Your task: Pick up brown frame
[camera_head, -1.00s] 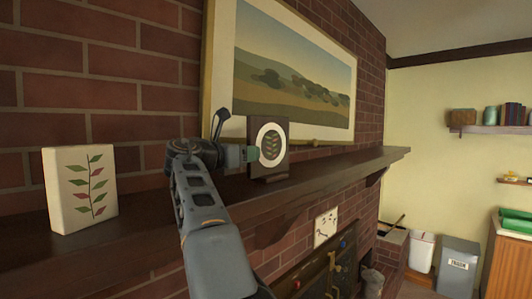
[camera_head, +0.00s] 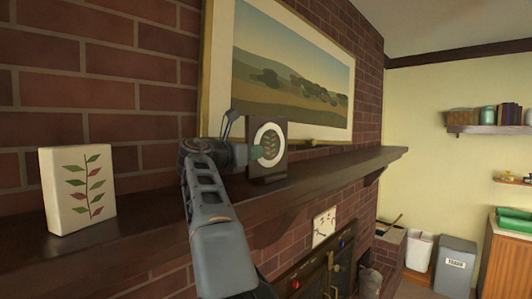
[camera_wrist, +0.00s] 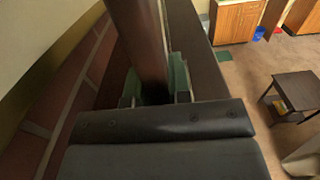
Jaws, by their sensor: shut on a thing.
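The brown frame (camera_head: 268,165) has a white oval with a leaf design and stands upright on the dark wooden mantel (camera_head: 330,166). In the wrist view the frame (camera_wrist: 137,40) shows edge-on as a brown slab between the green fingers. My gripper (camera_wrist: 156,88) is shut on it from the left side. In the head view my gripper (camera_head: 243,154) meets the frame's left edge. Whether the frame's foot still touches the mantel I cannot tell for sure.
A white block with a leaf picture (camera_head: 78,188) stands on the mantel at left. A large landscape painting (camera_head: 290,75) leans against the brick wall behind. The mantel is clear to the right. A trash bin (camera_head: 456,262) and shelf (camera_head: 490,130) are at far right.

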